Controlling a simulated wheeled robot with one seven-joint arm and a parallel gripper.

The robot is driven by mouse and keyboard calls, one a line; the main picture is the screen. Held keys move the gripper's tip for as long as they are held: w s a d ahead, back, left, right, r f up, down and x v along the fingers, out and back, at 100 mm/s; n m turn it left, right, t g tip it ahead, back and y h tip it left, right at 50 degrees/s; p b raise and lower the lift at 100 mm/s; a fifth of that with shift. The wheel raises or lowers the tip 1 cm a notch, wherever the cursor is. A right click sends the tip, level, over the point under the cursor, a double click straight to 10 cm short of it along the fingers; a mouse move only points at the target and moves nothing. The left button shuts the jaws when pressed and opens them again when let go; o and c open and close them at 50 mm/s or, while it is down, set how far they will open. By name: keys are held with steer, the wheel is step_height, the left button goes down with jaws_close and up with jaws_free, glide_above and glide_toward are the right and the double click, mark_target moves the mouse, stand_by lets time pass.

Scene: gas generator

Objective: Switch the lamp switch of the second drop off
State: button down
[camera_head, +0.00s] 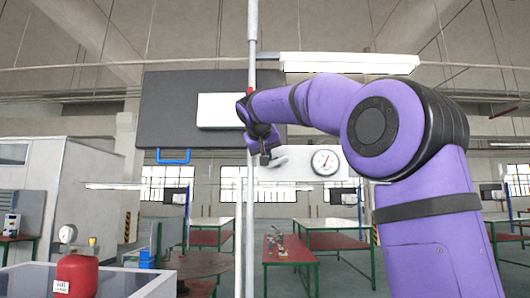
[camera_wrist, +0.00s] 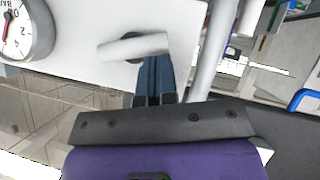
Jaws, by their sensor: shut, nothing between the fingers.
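A white box (camera_head: 300,177) with a round gauge (camera_head: 325,161) hangs beside a vertical pole. A pale lever handle (camera_head: 279,162) sits on its front, left of the gauge; I take it for the lamp switch, though no label shows. In the wrist view, the handle (camera_wrist: 130,47) points right and slightly up from its dark pivot. My gripper (camera_head: 264,158) is shut and empty at the handle. In the wrist view, its dark blue fingertips (camera_wrist: 155,62) are just below the handle's free end, touching or almost touching it.
A vertical pole (camera_head: 252,105) stands close beside my gripper. A dark panel (camera_head: 165,125) with a blue handle (camera_head: 173,158) is behind it to the left. A long lit lamp (camera_head: 350,63) hangs above my arm. A red canister (camera_head: 77,277) stands at lower left, and worktables (camera_head: 290,250) stand beyond.

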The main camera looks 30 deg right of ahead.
steer(key=shift+w+a+f+n+h, duration=0.15)
steer(key=shift+f+n+h, duration=0.15)
steer(key=shift+n+h, duration=0.2)
stand_by(0.7)
step_height(320, 180, down, 4)
steer(key=n+h, duration=0.3)
steer(key=n+g+h, duration=0.1)
steer(key=n+h, duration=0.2)
steer(key=n, duration=0.1)
steer(key=shift+r+h, duration=0.2)
steer(key=shift+h, duration=0.1)
